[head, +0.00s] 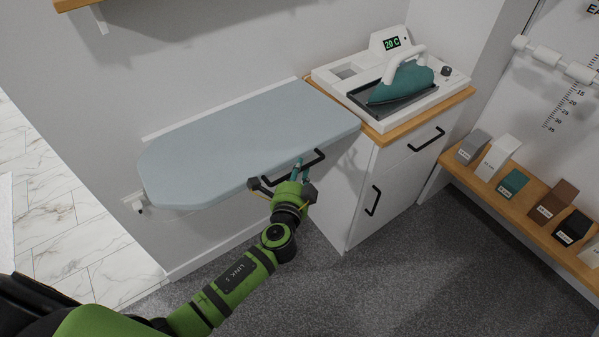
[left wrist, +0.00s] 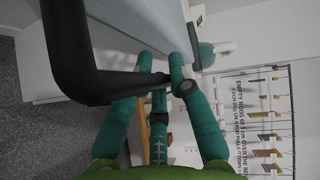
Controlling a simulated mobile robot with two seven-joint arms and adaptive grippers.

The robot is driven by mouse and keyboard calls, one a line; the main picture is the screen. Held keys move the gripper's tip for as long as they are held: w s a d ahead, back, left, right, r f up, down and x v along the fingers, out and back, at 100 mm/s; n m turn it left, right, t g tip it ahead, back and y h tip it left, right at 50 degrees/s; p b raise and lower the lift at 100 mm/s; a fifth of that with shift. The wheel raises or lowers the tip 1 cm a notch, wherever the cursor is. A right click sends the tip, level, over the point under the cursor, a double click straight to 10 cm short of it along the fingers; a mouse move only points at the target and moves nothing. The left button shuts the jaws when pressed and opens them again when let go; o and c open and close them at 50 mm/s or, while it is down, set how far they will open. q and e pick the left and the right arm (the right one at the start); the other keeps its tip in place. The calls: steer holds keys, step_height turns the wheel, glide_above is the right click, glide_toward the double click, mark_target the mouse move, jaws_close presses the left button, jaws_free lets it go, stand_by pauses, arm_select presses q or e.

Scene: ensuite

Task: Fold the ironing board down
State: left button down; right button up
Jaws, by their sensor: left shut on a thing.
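The ironing board (head: 240,140) has a pale blue-grey cover. It stands out from the wall, looking roughly level, with its long back edge along a white strip. A black bar handle (head: 312,160) is on its front edge, right of the middle. My left gripper (head: 298,170) is at that handle, shut on it. In the left wrist view, the teal fingers (left wrist: 160,90) close around the black handle (left wrist: 112,86), and the board's edge (left wrist: 150,22) is just above. The fingers hide part of the handle. My right gripper is not in view.
A white cabinet (head: 375,205) with a wooden top stands at the board's right end, carrying a teal iron (head: 402,82) on a white station. A low wooden shelf (head: 500,202) with small boxes is at the right. Grey carpet is clear in front.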

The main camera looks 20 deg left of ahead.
arm_select(q)
steer(key=r, duration=0.1)
steer(key=r+p, duration=0.1)
steer(key=r, duration=0.1)
steer(key=shift+w+a+r, duration=0.1)
steer(key=shift+w+r, duration=0.1)
steer(key=shift+r, duration=0.1)
steer(key=c, duration=1.2)
jaws_free()
steer(key=shift+o, duration=0.2)
steer(key=shift+f, duration=0.1)
steer(key=s+d+r, duration=0.1)
steer(key=s, duration=1.1)
steer(key=shift+d+r, duration=0.2)
steer(key=shift+d, duration=0.05)
